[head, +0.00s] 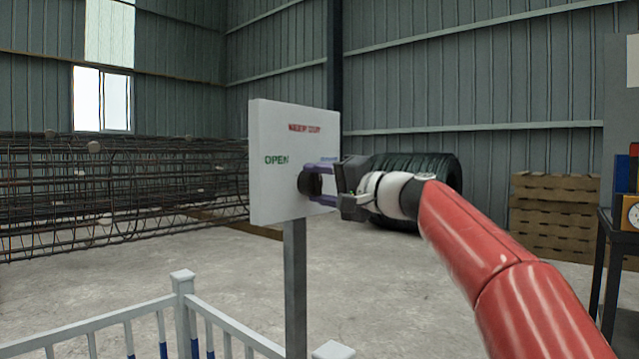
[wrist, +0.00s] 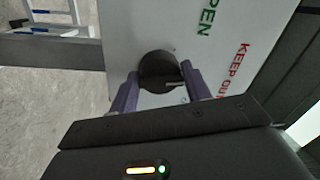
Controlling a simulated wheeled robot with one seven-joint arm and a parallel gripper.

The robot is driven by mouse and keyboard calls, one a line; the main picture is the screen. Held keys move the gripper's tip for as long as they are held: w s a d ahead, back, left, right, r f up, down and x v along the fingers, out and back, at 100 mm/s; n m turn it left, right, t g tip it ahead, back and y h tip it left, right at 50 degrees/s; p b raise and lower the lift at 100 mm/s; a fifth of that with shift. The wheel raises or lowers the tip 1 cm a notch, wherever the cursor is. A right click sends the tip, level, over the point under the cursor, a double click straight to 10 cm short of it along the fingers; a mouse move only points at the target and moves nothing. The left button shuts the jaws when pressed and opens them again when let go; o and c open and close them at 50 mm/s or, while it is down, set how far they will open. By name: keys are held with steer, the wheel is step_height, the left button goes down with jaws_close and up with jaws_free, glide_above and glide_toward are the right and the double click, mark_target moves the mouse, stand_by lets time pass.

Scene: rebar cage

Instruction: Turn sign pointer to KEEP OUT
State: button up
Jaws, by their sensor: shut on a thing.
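A white sign board (head: 270,205) stands on a grey post. It carries green OPEN (head: 276,160) at left, small red lettering (head: 304,128) at the top and partly hidden bluish lettering at right. In the wrist view, red KEEP OUT (wrist: 236,70) and green OPEN (wrist: 204,16) show turned sideways. The dark round pointer knob (wrist: 157,70) is at the board's middle, also in the head view (head: 309,184). A short pale mark lies on its lower right in the wrist view; its exact aim is unclear. My gripper (wrist: 158,92) is shut on the knob, purple fingers either side.
A white fence (head: 184,300) stands low in front of the sign. Rebar cages (head: 110,190) lie at left behind. A large tyre (head: 440,172) and stacked pallets (head: 555,215) are behind at right. A dark table (head: 605,250) is at far right. Concrete floor is open between.

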steer(key=shift+w+f+m, duration=0.1)
steer(key=shift+f+m, duration=0.1)
steer(key=shift+m, duration=0.5)
steer(key=shift+f+m, duration=0.1)
steer(key=shift+m, duration=0.2)
steer(key=o, duration=0.9)
steer(key=shift+d, duration=0.15)
steer(key=b+v, duration=0.1)
steer(key=v, duration=0.6)
steer(key=shift+s+d, duration=0.2)
steer(key=shift+s, duration=0.15)
